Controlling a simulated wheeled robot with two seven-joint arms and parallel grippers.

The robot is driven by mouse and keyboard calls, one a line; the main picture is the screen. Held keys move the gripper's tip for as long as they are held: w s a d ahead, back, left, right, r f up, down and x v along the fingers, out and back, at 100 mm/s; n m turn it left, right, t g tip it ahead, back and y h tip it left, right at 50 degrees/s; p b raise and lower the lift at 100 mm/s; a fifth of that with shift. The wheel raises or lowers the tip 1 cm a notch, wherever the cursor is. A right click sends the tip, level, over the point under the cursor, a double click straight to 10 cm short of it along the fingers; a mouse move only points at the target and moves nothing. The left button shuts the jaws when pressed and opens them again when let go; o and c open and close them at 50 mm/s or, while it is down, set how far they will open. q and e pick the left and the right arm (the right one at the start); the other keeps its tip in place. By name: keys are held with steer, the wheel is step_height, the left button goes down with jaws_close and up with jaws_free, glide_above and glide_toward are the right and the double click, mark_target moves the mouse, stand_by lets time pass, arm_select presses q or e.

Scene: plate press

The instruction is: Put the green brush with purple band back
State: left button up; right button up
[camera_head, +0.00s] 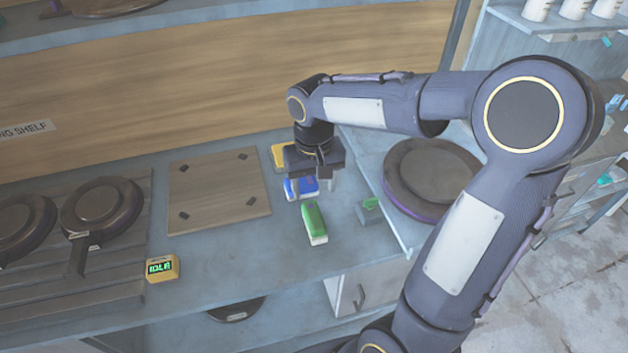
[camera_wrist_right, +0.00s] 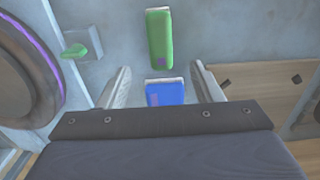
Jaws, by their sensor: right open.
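The green brush (camera_head: 314,223) lies on the bench, with a pale bristle edge; it also shows in the wrist view (camera_wrist_right: 159,36), with a small purple patch at its near end. A blue brush (camera_head: 291,190) lies just behind it, and it also shows in the wrist view (camera_wrist_right: 165,94), with a purple mark. My right gripper (camera_head: 316,183) is open and empty, pointing down over the blue brush; in the wrist view its fingers (camera_wrist_right: 162,88) stand either side of the blue brush, apart from it. The green brush lies beyond the fingertips. My left gripper is out of view.
A yellow block (camera_head: 279,154) lies behind the gripper. A green-handled part (camera_head: 371,204) and a round dark plate (camera_head: 432,172) stand to the right. A wooden board (camera_head: 218,190) and a yellow IDLE display (camera_head: 162,268) are left. Bench space in front of the green brush is clear.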

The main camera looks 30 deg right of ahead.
steer(key=s+a+r+t+y, duration=0.1)
steer(key=s+a+t+y, duration=0.1)
steer(key=s, duration=0.6)
steer(key=s+a+r+n+t+y, duration=0.1)
steer(key=s+a+r+t, duration=0.1)
steer(key=s, duration=0.7)
steer(key=shift+t+y, duration=0.4)
steer(key=shift+t, duration=0.4)
steer(key=shift+a, duration=0.1)
